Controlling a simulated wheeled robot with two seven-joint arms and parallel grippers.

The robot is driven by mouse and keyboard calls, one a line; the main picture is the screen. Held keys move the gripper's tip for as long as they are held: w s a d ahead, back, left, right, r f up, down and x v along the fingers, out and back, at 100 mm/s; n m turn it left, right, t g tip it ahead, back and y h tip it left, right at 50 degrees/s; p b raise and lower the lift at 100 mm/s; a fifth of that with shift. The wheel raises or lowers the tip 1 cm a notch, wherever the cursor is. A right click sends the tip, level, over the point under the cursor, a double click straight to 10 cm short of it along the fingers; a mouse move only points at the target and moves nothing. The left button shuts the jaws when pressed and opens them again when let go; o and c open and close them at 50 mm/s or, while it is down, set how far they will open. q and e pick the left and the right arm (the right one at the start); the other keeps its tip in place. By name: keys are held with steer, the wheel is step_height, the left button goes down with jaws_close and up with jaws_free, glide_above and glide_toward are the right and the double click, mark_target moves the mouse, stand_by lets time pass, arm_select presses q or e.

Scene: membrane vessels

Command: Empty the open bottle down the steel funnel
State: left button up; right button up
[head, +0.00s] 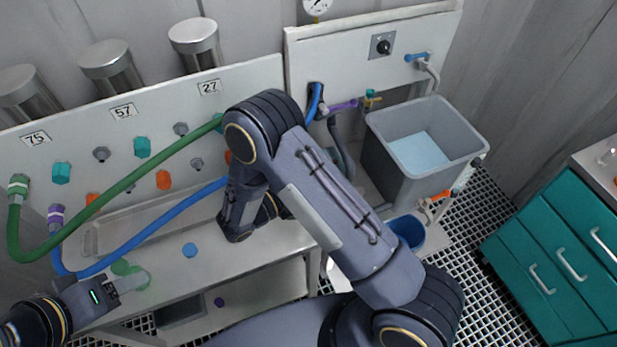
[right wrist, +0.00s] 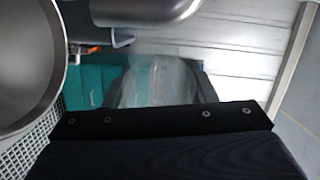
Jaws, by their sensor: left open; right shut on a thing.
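In the right wrist view a clear, see-through bottle (right wrist: 155,82) stands out from my right gripper (right wrist: 160,92), which is shut on it. Its contents and mouth are too blurred to tell. A wide round steel rim (right wrist: 28,60), which looks like the steel funnel, fills the left of that view, beside the bottle and apart from it. In the head view my right arm hides its own gripper and the bottle, and I cannot make out the funnel.
A grey basin (head: 382,150) with pale blue liquid and a blue bucket (head: 409,231) stand at the right. Green (head: 130,180) and blue (head: 150,228) hoses arch over the bench. Teal drawers (head: 560,255) stand far right.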

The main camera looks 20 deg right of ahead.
steer(key=f+m+y, duration=0.1)
steer(key=m+b, duration=0.1)
steer(key=m, duration=0.1)
steer(key=s+d+f+m+y+b, duration=0.1)
steer(key=shift+f+m+t+y, duration=0.3)
steer(key=m+y+b, duration=0.1)
steer(key=m, duration=0.1)
steer(key=shift+r+m+t, duration=0.1)
steer(key=shift+m+t, duration=0.2)
steer(key=shift+t, duration=0.1)
steer(key=r+m+t+y+b, duration=0.1)
steer(key=r+m+b, duration=0.1)
steer(key=w+a+r+m+t+y+b, duration=0.1)
steer(key=m, duration=0.1)
steer(key=w+a+r+m+t+y+b, duration=0.1)
steer(key=r+m+b, duration=0.1)
steer(key=shift+w+a+r+y+b, duration=0.1)
steer(key=shift+w+r+y+b, duration=0.15)
steer(key=shift+r+y+b, duration=0.1)
steer(key=shift+w+a+r+m, duration=0.1)
steer(key=shift+r+m, duration=0.2)
steer(key=shift+r, duration=0.05)
